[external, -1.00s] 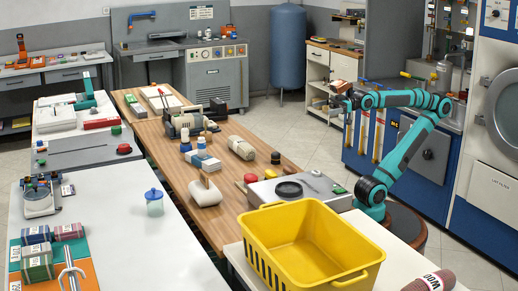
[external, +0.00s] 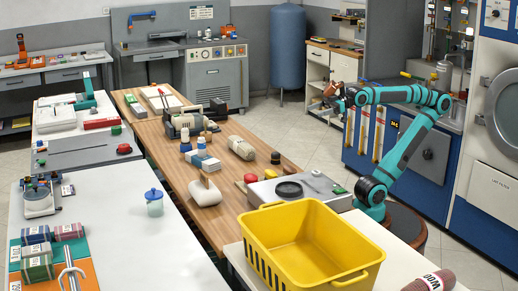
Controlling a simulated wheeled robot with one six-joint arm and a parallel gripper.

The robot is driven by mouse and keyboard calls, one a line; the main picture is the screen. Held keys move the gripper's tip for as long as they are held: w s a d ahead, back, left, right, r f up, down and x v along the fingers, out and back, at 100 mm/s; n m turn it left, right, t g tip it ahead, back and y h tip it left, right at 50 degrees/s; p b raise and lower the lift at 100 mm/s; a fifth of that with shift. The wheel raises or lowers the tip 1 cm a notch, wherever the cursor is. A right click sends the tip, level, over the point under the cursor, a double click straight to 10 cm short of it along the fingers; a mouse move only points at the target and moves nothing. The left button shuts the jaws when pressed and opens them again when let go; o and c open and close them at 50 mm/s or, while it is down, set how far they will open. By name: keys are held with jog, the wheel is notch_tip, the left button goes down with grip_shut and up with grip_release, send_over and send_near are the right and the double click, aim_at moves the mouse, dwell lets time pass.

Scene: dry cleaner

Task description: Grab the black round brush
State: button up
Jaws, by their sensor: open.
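A flat, black round item (external: 288,190), which looks like the black round brush, lies on the grey metal plate near the front end of the wooden table. Its bristles cannot be made out. My gripper (external: 327,104) is raised in the air, behind and above the plate, well apart from the black round item. It is open. A brownish piece shows at the gripper's end; it is too small to tell what it is.
A yellow basket (external: 310,250) stands in front of the plate. A red round item (external: 251,179), a green block (external: 339,190) and a dark-capped bottle (external: 275,158) are near the black item.

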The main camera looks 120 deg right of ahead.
jog(key=w+d+f+g+h, duration=0.1)
jog(key=w+d+f+g, duration=0.4)
jog(key=w+d+g, duration=0.35)
jog(key=g+y, duration=0.2)
jog(key=g, duration=0.5)
send_over(276, 153)
notch_tip(276, 153, down, 5)
jog(key=f, duration=1.2)
jog(key=shift+w+d+f, duration=0.1)
jog(key=shift+d+f, duration=0.05)
jog(key=shift+d, duration=0.05)
jog(key=shift+a+f, duration=0.15)
jog(key=shift+f, duration=2.55)
jog(key=c, duration=1.1)
jog(key=shift+r, duration=0.15)
